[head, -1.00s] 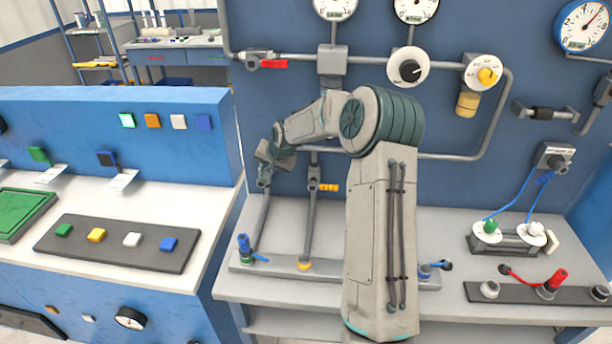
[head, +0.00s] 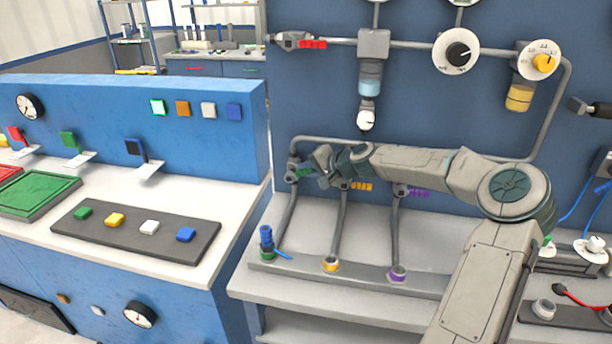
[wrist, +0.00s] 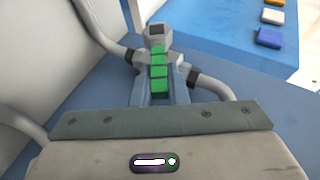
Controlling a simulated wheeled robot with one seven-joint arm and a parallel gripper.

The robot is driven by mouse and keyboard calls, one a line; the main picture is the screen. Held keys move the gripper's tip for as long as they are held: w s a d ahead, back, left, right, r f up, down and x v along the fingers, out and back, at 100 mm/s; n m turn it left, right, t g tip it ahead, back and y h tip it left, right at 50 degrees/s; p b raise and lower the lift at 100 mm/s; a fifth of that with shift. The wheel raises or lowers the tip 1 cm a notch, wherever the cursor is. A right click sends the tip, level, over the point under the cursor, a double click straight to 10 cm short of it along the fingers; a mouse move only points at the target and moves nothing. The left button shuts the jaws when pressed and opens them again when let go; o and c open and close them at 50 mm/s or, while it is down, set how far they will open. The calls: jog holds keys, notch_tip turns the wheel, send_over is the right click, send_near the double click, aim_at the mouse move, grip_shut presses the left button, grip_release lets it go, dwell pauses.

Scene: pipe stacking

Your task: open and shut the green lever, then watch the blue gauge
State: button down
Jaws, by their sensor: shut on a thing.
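The green lever (head: 303,173) is on a valve at the top of the leftmost upright pipe, partly covered by my gripper (head: 318,168) in the head view. In the wrist view the green lever (wrist: 158,72) runs from the grey valve body back between the two blue-grey fingers of my gripper (wrist: 157,88). The fingers are shut on it. In the head view the lever points to the right. No blue-rimmed gauge shows in the present views.
Yellow (head: 361,187) and purple (head: 418,192) levers are on the neighbouring pipes. A red lever (head: 313,44) is on the pipe above. A dropper-like fitting (head: 367,118) hangs over the arm. A blue console (head: 120,175) with buttons stands to the left.

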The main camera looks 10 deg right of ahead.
jog(key=shift+f, duration=0.1)
dwell(0.3)
jog(key=c, duration=1.4)
grip_release()
jog(key=shift+a, duration=0.1)
jog(key=shift+c, duration=0.2)
jog(key=shift+s+d+r, duration=0.25)
jog(key=shift+s+d, duration=0.15)
jog(key=shift+d, duration=0.1)
jog(key=v, duration=1.2)
jog(key=shift+s+b, duration=0.25)
jog(key=shift+b, duration=0.2)
jog(key=shift+d+r, duration=0.1)
